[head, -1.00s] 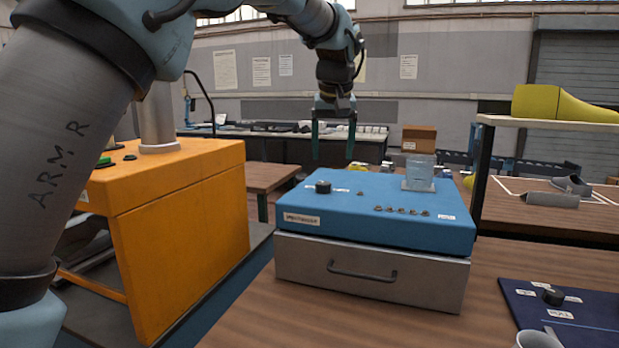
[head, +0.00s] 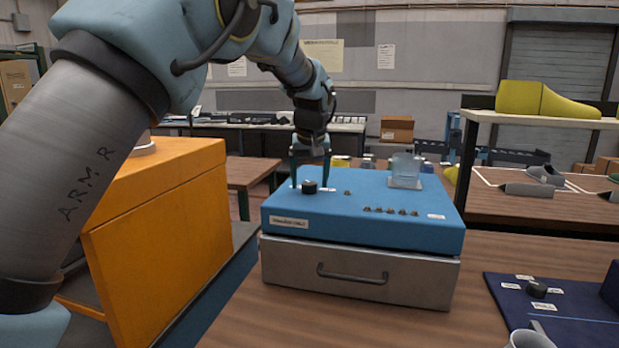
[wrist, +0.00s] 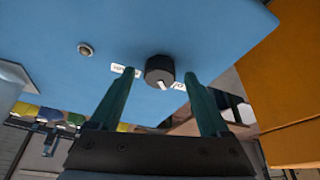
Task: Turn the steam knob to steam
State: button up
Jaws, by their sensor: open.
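The knob (head: 309,187) is a short black dial on the top left of the blue machine (head: 370,232). In the wrist view the knob (wrist: 160,69) has a white pointer mark toward the lower right, near the label (wrist: 179,86) on its right. Another white label (wrist: 125,71) lies on its left. The lettering is too small to read surely. My gripper (head: 310,178) is open, pointing down, just behind or over the knob. In the wrist view its green fingers (wrist: 158,78) are on either side of the knob; contact cannot be told.
A glass jar (head: 406,170) and a row of several small buttons (head: 390,211) are on the machine. A metal drawer (head: 355,276) is below. A navy panel with another black knob (head: 537,289) lies at right. An orange cabinet (head: 160,240) stands at left.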

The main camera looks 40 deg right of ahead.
jog(key=shift+w+d+f, duration=0.1)
jog(key=shift+f, duration=0.15)
grip_shut()
dwell(0.6)
